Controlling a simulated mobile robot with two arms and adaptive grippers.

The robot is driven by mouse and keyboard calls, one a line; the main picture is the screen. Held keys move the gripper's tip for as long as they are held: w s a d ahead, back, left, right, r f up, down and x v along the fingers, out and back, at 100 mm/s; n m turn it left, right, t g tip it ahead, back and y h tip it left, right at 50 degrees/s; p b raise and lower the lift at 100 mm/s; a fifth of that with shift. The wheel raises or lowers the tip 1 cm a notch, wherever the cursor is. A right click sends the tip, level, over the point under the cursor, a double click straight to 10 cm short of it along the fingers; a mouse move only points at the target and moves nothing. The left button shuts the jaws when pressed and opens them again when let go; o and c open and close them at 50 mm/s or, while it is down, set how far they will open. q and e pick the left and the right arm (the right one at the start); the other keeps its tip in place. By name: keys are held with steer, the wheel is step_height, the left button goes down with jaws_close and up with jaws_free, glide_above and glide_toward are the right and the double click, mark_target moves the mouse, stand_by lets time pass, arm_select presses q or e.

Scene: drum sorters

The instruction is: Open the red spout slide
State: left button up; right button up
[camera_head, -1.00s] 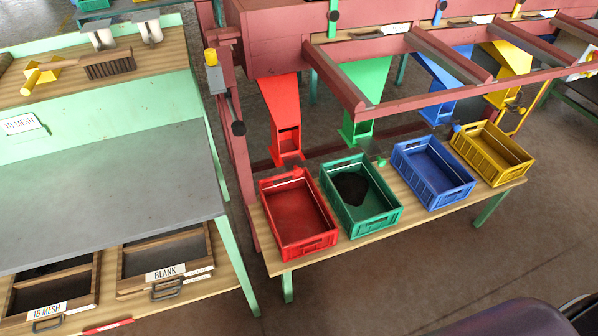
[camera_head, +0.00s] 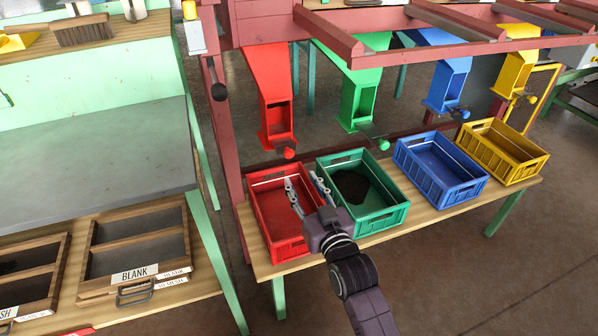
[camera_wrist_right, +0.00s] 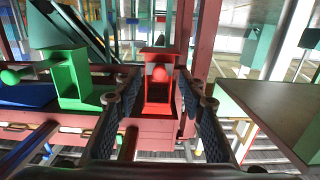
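The red spout (camera_head: 268,97) hangs down from the maroon machine above the red crate. A round red knob (camera_head: 289,152) sits at its lower end. In the right wrist view the red spout (camera_wrist_right: 158,113) and its red knob (camera_wrist_right: 160,74) show between my gripper's fingers, farther off. My right gripper (camera_head: 304,187) is open and empty above the red and green crates, in front of the spout and apart from it. Its two fingers also show in the right wrist view (camera_wrist_right: 162,105). My left gripper is not in view.
Below stand a red crate (camera_head: 289,247), a green crate (camera_head: 388,219) with dark material in it, a blue crate (camera_head: 461,193) and a yellow crate (camera_head: 531,172). The green spout and its knob (camera_head: 384,144) are close to the right. A maroon post (camera_head: 226,150) stands left.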

mark_target(290, 156)
steer(key=w, duration=0.2)
steer(key=w+a+r+b, duration=0.1)
steer(key=w, duration=0.2)
steer(key=w+a, duration=0.1)
steer(key=w, duration=0.1)
steer(key=shift+w+a+r, duration=0.25)
steer(key=shift+r, duration=0.15)
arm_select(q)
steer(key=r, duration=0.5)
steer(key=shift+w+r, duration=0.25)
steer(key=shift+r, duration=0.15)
arm_select(e)
steer(key=shift+c, duration=0.4)
jaws_close()
